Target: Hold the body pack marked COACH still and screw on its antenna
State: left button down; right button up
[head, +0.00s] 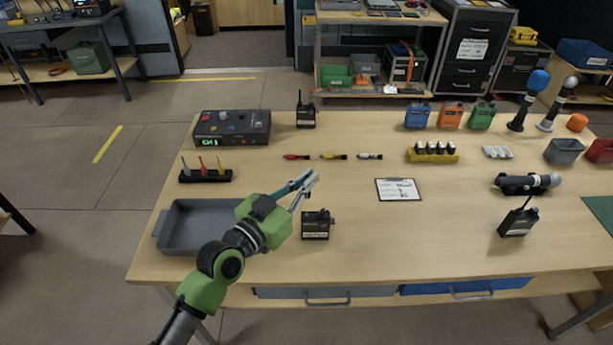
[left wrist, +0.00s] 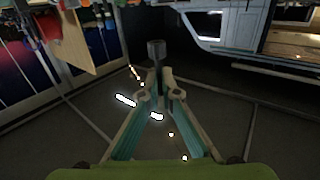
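A black body pack (head: 316,229) stands near the table's front, just below my left gripper (head: 311,180). It has a pale label, too small to read, and no long antenna shows on it. My left gripper is raised above and behind the pack, apart from it. In the left wrist view its fingers (left wrist: 158,94) close together on a slim dark grey piece (left wrist: 156,52) with a wider end, which looks like an antenna. Two other black packs, one at the back (head: 306,116) and one at the right (head: 517,222), have antennas. My right gripper is not in view.
A grey tray (head: 167,243) lies left of the pack. A black rack (head: 190,179) holds several coloured sticks. A receiver box (head: 232,128), a clipboard (head: 398,189) and a microphone in a cradle (head: 526,183) stand around.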

pick_arm(q)
jog(key=shift+f, duration=2)
jog(key=shift+r, duration=0.8)
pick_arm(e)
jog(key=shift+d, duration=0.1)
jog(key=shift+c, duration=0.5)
